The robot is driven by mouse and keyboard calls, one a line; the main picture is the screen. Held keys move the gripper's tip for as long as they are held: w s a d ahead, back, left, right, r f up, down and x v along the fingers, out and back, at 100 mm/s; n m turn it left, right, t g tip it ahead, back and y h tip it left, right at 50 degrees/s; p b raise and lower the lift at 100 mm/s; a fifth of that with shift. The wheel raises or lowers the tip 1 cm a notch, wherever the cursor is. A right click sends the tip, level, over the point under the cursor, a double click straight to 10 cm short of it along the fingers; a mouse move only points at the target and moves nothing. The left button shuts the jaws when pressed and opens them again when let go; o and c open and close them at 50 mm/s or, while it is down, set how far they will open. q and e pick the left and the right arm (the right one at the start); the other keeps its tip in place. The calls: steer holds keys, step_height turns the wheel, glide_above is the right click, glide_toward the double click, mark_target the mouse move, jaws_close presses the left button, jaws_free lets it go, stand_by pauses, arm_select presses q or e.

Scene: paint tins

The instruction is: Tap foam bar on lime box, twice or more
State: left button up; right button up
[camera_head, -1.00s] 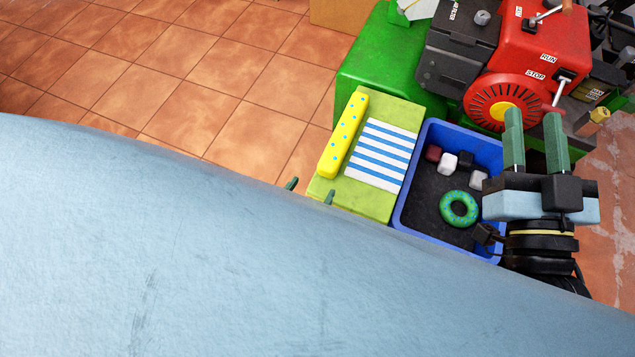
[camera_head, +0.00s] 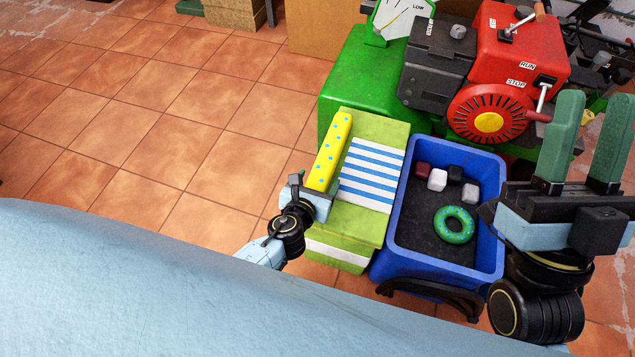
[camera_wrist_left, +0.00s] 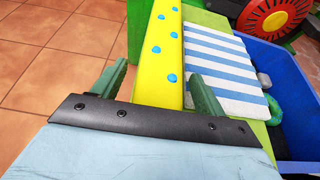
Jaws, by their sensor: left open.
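The foam bar (camera_head: 331,150) is yellow with blue dots and lies along the left side of the lime box (camera_head: 352,222). The lime box is yellow-green with a white band on its near side. My left gripper (camera_head: 312,186) is at the bar's near end. In the left wrist view my left gripper (camera_wrist_left: 155,85) is open, its green fingers on either side of the yellow bar (camera_wrist_left: 158,55), with a gap at least on the left. The bar's near end is hidden behind the gripper body there. My right gripper (camera_head: 590,98) is open and empty at the right.
A blue-and-white striped pad (camera_head: 371,175) lies on the box beside the bar. A blue bin (camera_head: 390,235) to the right holds several small cubes and a green ring (camera_head: 454,224). A red-and-black engine (camera_head: 488,75) and a green block (camera_head: 352,72) stand behind. Floor on the left is clear.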

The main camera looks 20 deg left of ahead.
arm_select(q)
steer(key=shift+w+f, duration=0.1)
steer(key=shift+w, duration=0.2)
steer(key=shift+c, duration=0.4)
steer(key=c, duration=1)
steer(key=shift+o, duration=0.2)
steer(key=shift+r, duration=1.1)
steer(key=shift+f, duration=1.05)
